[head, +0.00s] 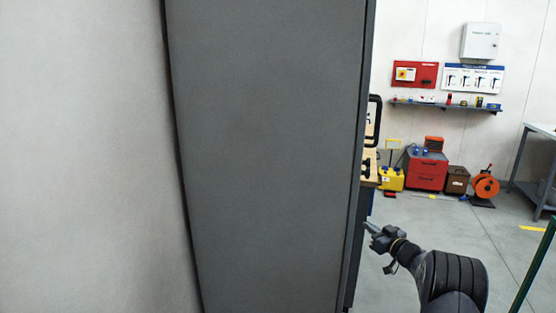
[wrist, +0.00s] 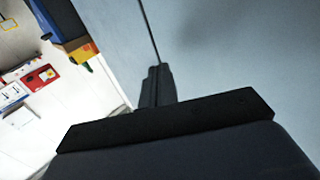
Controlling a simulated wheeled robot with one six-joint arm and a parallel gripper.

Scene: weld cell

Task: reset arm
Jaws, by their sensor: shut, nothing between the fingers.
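My arm reaches in from the lower right of the head view, and my gripper (head: 371,228) is at its end, low and beside the right edge of a tall grey cabinet. The gripper points left and is empty. In the wrist view my gripper (wrist: 156,70) shows as two dark fingers close together, with nothing between them.
The tall grey cabinet (head: 265,150) fills the middle of the head view, close by. Behind are a red box (head: 426,170), a yellow case (head: 391,179) and an orange cable reel (head: 486,187) along the wall. A table (head: 538,170) stands at right. Open floor (head: 460,235) lies between.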

